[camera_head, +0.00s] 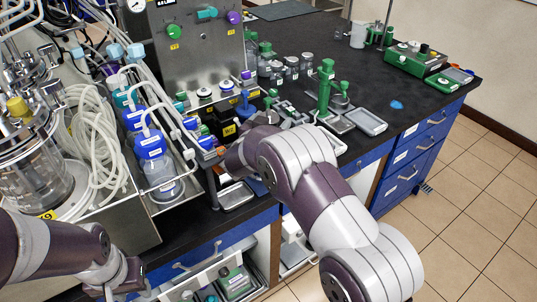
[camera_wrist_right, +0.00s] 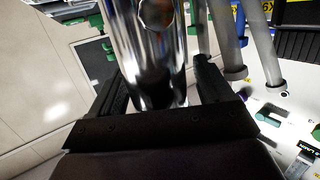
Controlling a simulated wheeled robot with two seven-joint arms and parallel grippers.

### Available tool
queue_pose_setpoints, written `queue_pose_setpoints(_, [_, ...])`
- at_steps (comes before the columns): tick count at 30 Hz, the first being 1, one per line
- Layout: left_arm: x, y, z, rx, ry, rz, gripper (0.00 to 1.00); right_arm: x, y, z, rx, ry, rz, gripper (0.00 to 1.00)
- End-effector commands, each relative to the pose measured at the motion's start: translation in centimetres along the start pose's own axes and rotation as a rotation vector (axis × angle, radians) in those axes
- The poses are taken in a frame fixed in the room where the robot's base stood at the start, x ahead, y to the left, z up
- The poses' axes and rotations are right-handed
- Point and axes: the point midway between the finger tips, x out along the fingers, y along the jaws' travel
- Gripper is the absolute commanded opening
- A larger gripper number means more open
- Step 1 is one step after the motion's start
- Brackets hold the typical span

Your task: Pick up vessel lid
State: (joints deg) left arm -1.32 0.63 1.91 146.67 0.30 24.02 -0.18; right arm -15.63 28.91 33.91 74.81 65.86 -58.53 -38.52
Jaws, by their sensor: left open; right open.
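A glass vessel (camera_head: 40,185) stands at the left of the head view, with a metal head plate carrying tubes and a yellow cap (camera_head: 17,107). I cannot tell for certain which part is the vessel lid. My right gripper (camera_wrist_right: 156,66) is open in the right wrist view. A shiny metal cylinder (camera_wrist_right: 150,55) shows between its fingers; I cannot tell whether they touch it. In the head view my right arm hides most of that gripper near the bottle rack. My left gripper (camera_head: 125,283) is open and low at the bottom left, in front of the bench, with nothing seen in it.
Blue-capped bottles (camera_head: 150,145) stand in a metal rack beside coiled clear tubing (camera_head: 95,150). A steel control unit (camera_head: 195,50) stands behind. Small bottles, green tools and metal trays (camera_head: 365,121) lie on the black bench. The far right bench top has some bare room.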

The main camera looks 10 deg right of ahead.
Motion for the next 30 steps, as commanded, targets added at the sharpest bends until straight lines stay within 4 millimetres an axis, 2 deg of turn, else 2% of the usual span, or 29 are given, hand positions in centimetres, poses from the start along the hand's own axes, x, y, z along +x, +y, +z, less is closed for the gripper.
queue_pose_setpoints(4, [0.0, 0.0, 0.0, 0.0, 0.0, 0.0, 0.43, 0.0, 0.0, -0.1, 0.001, 0.001, -0.001, 0.8])
queue_pose_setpoints(5, [0.0, 0.0, 0.0, 0.0, 0.0, 0.0, 0.43, 0.0, 0.0, -0.1, 0.001, 0.001, -0.001, 0.73])
queue_pose_setpoints(9, [0.0, 0.0, 0.0, 0.0, 0.0, 0.0, 0.43, 0.0, 0.0, -0.1, 0.001, 0.001, -0.001, 0.28])
queue_pose_setpoints(12, [0.0, 0.0, 0.0, 0.0, 0.0, 0.0, 0.43, -0.1, 0.0, -0.1, 0.001, 0.001, -0.001, 0.0])
queue_pose_setpoints(14, [0.0, 0.0, 0.0, 0.0, 0.0, 0.0, 0.43, -0.1, 0.0, -0.1, 0.001, 0.001, -0.001, 0.0])
queue_pose_setpoints(15, [-0.1, 0.0, 0.0, 0.0, 0.0, 0.0, 0.43, -0.1, -0.1, -0.8, 0.009, 0.013, -0.001, 0.0])
queue_pose_setpoints(25, [-0.1, 0.0, 0.0, 0.0, 0.0, 0.0, 0.43, -0.1, -0.1, -1.1, 0.01, 0.013, -0.001, 0.0])
queue_pose_setpoints(30, [-0.1, 0.0, 0.0, 0.0, 0.0, 0.0, 0.43, -0.3, -0.1, -2.5, 0.011, 0.016, -0.001, 0.0])
